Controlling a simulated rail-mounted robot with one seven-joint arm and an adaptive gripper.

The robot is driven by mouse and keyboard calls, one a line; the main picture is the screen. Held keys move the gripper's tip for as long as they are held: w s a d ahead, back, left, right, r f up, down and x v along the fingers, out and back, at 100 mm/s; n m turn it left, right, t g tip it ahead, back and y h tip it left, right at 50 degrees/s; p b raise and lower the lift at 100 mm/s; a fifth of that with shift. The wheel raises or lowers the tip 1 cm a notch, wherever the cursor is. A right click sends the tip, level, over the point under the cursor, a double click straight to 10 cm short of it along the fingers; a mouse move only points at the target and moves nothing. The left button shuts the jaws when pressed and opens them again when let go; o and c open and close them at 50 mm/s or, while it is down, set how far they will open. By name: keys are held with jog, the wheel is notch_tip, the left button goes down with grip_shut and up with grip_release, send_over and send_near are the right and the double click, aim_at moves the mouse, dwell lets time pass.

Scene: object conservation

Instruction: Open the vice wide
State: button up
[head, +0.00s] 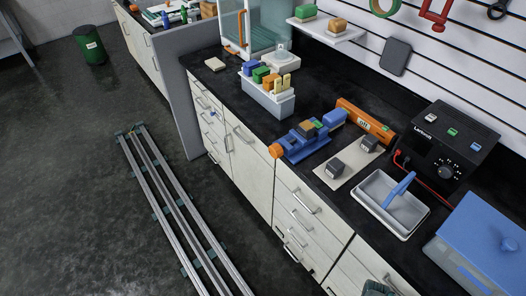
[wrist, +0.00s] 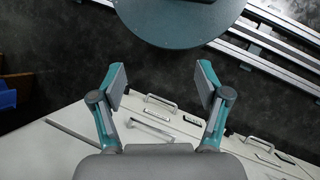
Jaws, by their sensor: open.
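The blue vice (head: 302,143) sits near the front edge of the dark worktop in the head view. Its round orange handle knob (head: 276,151) sticks out at the front left. A small tan and green item (head: 306,127) shows at the jaws; the picture is too small to tell whether it is clamped or how wide the jaws stand. My gripper (wrist: 161,82) is open and empty in the wrist view, with fingers apart above the floor and drawer fronts. The vice is not in the wrist view, so my gripper is away from it.
A long orange tool (head: 364,121) lies behind the vice. A pale board (head: 345,173) with dark blocks, a grey tray (head: 375,186) and a black power supply (head: 446,147) stand to the right. A grey bin (head: 268,101) stands left. Floor rails (head: 170,205) run alongside the cabinets.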

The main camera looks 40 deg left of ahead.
jog(key=w+a+r+n+t+h, duration=0.3)
jog(key=w+a+t+h, duration=0.15)
jog(key=w+a, duration=0.8)
jog(key=m+t+y+p, duration=0.25)
jog(key=m+t, duration=0.95)
jog(key=t, duration=0.7)
send_near(272, 152)
jog(key=x, duration=1)
jog(key=shift+w+d+r+b, duration=0.15)
jog(key=shift+w+b, duration=0.05)
jog(key=shift+b, duration=0.15)
jog(key=shift+x, duration=0.8)
